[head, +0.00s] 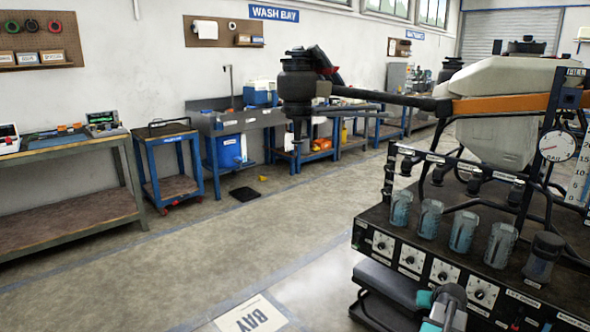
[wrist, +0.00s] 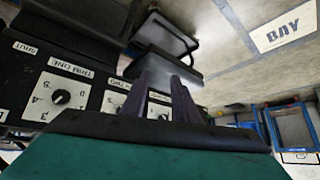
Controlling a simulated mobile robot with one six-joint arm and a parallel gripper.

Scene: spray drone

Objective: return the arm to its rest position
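My gripper (head: 446,306) shows at the bottom right of the head view, grey with teal parts, in front of the dial panel of the black bench. In the wrist view, the two dark fingers of my gripper (wrist: 162,84) stand apart with a gap between them, and I see nothing held. A teal part of my own wrist fills the bottom of that view. A grey tray-like part shows just beyond the fingertips; I cannot tell whether they touch. Most of my arm is out of view.
The black bench (head: 403,219) carries several clear cups and a row of dials (head: 443,273). The spray drone (head: 500,85) stands on it, one rotor arm reaching left.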

